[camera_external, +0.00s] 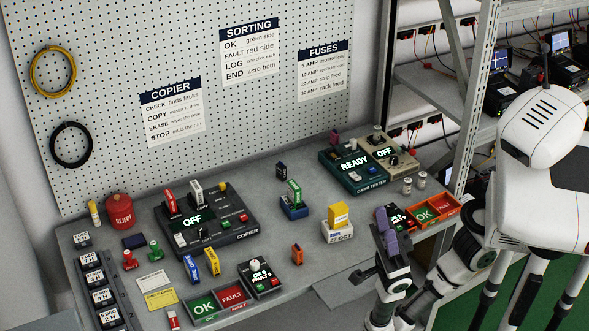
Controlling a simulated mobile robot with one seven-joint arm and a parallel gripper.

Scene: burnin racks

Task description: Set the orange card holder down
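A small orange upright piece (297,254), which looks like the orange card holder, stands on the grey bench right of the small OK/FAULT counter box. It is too small to make out in detail. My gripper (386,231), with purple fingertips, is at the front right of the bench, to the right of the orange piece and apart from it. No orange piece shows in my gripper. The gap between the fingertips is not clear from this angle.
An orange-rimmed OK/FAULT tray (453,205) lies behind and right of my gripper. A white block with a yellow top (339,216) stands left of it. Bare bench surrounds the orange piece.

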